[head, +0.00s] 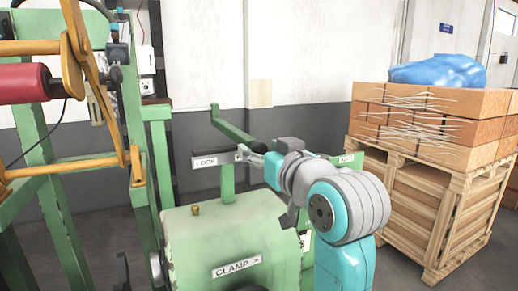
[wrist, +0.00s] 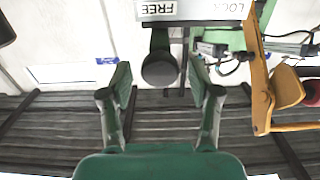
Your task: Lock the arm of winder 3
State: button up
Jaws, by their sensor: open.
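The green winder frame (head: 140,180) stands at the left, with yellow arms (head: 97,85) and a red roll (head: 25,83). A LOCK label (head: 206,162) is on a bar behind the green housing. In the wrist view, FREE (wrist: 163,8) and LOCK (wrist: 219,8) labels appear upside down at the top. A dark lever with a round end (wrist: 160,69) hangs below FREE in that view. My gripper (wrist: 160,82) is open, its fingers on either side of the lever's end with gaps visible. In the head view my gripper (head: 248,154) is beside the LOCK label; the lever is not clear there. No winder number is readable.
A green housing labelled CLAMP (head: 236,267) stands in front, with a small brass knob (head: 195,210) on top. Stacked boxes (head: 480,103) on a wooden crate (head: 420,205) stand at the right. The yellow arm (wrist: 258,75) is beside my gripper in the wrist view.

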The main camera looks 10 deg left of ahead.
jog(key=shift+x, duration=0.75)
grip_shut()
jog(key=s+a, duration=0.5)
jog(key=a, duration=0.3)
jog(key=shift+s+a, duration=0.3)
jog(key=shift+s, duration=0.1)
grip_release()
jog(key=shift+a, duration=0.15)
jog(key=shift+s, duration=0.1)
